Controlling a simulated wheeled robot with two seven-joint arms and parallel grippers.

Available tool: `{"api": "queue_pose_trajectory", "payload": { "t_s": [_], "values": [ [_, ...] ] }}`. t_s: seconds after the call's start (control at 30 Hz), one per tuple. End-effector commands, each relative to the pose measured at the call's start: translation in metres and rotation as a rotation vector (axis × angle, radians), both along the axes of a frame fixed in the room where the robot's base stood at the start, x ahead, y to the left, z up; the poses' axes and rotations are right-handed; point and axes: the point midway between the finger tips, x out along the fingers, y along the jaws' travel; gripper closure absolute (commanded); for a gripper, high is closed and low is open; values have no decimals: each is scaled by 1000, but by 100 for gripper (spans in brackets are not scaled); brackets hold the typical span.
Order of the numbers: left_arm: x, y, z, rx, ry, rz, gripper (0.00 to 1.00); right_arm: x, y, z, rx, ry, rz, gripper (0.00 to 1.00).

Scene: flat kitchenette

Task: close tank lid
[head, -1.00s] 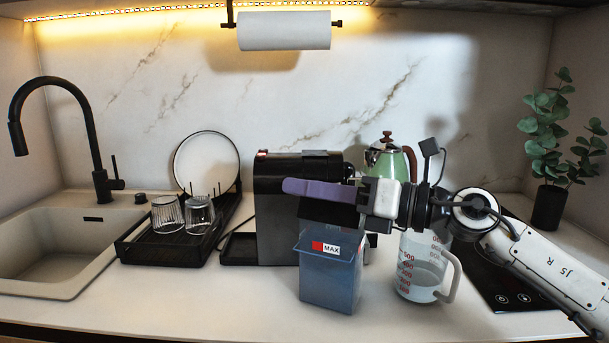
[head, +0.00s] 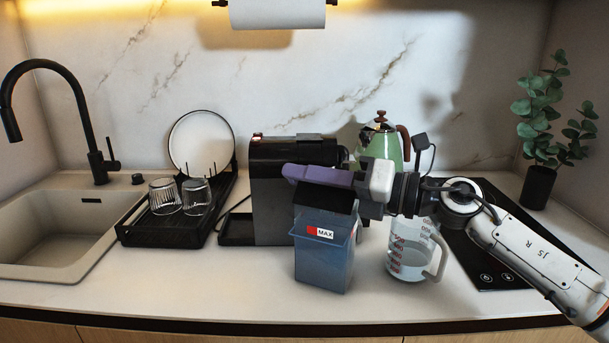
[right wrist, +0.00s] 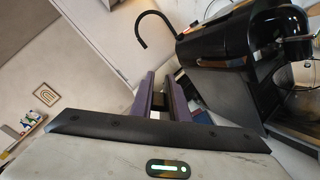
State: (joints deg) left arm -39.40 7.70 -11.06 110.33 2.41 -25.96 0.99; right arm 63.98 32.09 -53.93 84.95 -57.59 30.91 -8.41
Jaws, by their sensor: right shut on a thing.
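The water tank (head: 323,262) is a translucent blue container with a red and white MAX label, upright on the counter in front of the coffee machine. Its black lid (head: 328,198) shows as a tilted dark panel just above the rim, under my right gripper (head: 300,173). The purple fingers lie almost level over the tank, pointing left, and are shut on the lid; they hide its upper edge. In the right wrist view the fingers (right wrist: 160,98) are close together, with a small pale bit between them. My left gripper is in neither view.
The black coffee machine (head: 268,185) stands right behind the tank. A measuring jug (head: 410,255) with water is close on the right, below my right arm. A green kettle (head: 380,145) stands behind. A rack (head: 160,229) with glasses is left. The front counter is clear.

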Motion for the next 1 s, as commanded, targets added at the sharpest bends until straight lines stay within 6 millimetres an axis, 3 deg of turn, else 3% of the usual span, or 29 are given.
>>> {"api": "queue_pose_trajectory", "payload": {
  "t_s": [0.03,0.07,0.17,0.57,1.0],
  "values": [
    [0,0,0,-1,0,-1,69,0,0,3,4,-3,1,100],
    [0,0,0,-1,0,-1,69,0,0,3,5,-3,0,84],
    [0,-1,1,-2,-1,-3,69,0,0,3,4,-4,1,69],
    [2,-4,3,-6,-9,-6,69,-3,-8,0,1,-2,0,69],
    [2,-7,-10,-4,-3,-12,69,-33,-81,0,2,-2,-2,69]
  ]
}}
